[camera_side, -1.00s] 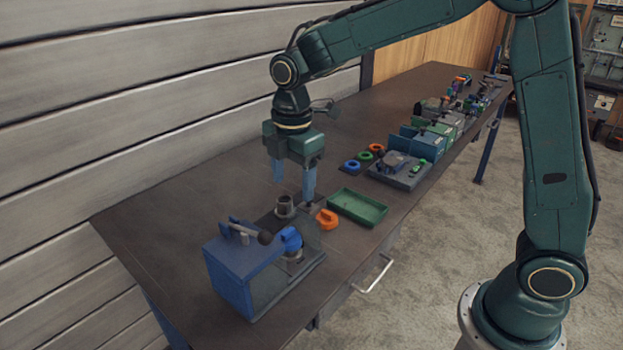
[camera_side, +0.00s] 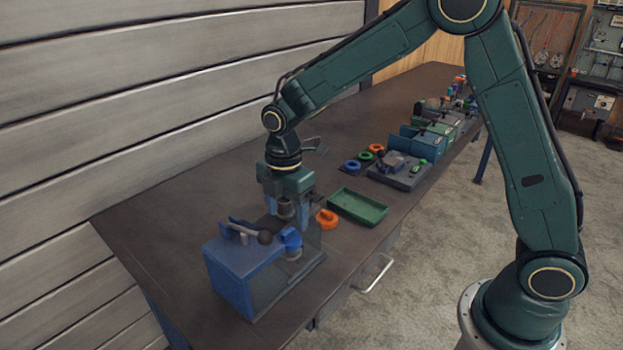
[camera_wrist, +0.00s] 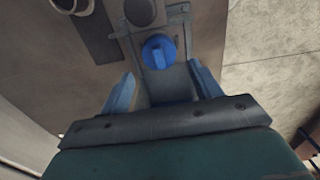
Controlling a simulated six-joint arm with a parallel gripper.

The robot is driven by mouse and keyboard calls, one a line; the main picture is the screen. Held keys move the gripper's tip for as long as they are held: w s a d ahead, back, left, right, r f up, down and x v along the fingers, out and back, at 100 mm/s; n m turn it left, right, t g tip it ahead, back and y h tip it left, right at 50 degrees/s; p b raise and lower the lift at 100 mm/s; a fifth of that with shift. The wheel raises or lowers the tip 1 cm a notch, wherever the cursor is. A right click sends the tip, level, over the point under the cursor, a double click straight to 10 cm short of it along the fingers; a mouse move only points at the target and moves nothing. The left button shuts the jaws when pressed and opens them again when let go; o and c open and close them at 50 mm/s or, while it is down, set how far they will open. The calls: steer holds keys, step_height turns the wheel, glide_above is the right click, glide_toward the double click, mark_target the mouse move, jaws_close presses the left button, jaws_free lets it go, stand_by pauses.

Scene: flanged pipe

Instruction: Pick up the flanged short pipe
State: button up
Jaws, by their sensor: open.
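The blue box (camera_side: 240,265) with a dark ball-ended lever stands in front of the gripper. A blue knob (camera_side: 290,238) is close by and shows in the wrist view (camera_wrist: 158,50). An orange part (camera_side: 327,219) and green tray (camera_side: 358,207) lie to the right.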

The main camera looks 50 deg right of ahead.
mark_target(288, 231)
steer(key=shift+f, duration=1.15)
steer(key=shift+f, duration=0.1)
steer(key=shift+f, duration=2.5)
steer(key=c, duration=0.7)
